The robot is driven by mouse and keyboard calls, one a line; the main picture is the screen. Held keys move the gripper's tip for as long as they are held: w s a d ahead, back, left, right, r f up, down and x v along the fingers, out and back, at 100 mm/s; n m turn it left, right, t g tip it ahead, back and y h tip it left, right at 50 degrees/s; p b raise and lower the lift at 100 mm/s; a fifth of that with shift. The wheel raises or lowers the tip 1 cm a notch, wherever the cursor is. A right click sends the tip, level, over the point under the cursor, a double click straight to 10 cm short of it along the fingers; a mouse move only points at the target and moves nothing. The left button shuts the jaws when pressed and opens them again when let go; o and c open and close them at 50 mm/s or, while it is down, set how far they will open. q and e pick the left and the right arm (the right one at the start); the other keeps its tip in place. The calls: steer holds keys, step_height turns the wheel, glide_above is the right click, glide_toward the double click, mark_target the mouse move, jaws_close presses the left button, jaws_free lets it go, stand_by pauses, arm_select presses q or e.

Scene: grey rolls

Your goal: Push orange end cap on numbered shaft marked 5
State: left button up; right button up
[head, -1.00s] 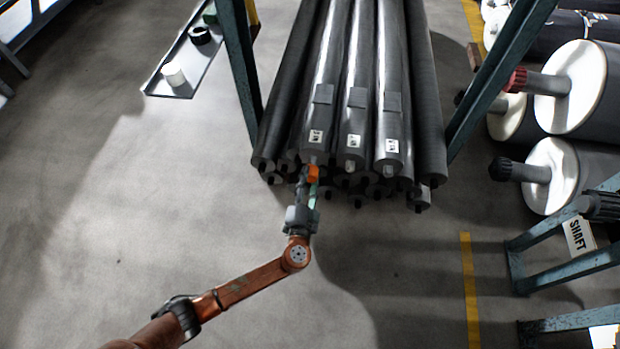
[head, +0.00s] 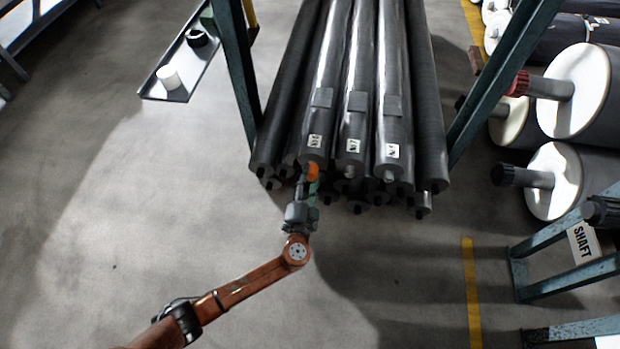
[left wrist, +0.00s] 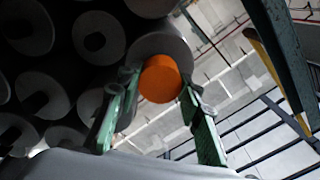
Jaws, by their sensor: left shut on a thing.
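The orange end cap (head: 313,171) is at the front end of the left roll of the labelled top rolls (head: 314,157). My left gripper (head: 312,180) is shut on this cap. In the left wrist view the cap (left wrist: 160,79) sits between the two green fingers (left wrist: 160,112), in front of a grey roll end (left wrist: 165,48). Whether the cap is seated on the shaft is hidden. The roll's white number label (head: 315,141) is too small to read. My right gripper is not in view.
Two neighbouring rolls have labels (head: 353,145) (head: 392,151) and bare shaft ends. Teal posts (head: 236,70) flank the stack. A tray (head: 178,96) with a white cylinder (head: 167,77) is at back left. Front floor is clear.

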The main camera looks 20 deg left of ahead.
arm_select(q)
steer(key=shift+w+a+b, duration=0.15)
steer(key=shift+w+b, duration=0.15)
steer(key=shift+w, duration=0.3)
steer(key=shift+w, duration=0.1)
steer(key=o, duration=1)
steer(key=shift+a, duration=0.1)
steer(key=shift+o, duration=0.2)
steer(key=v, duration=1.2)
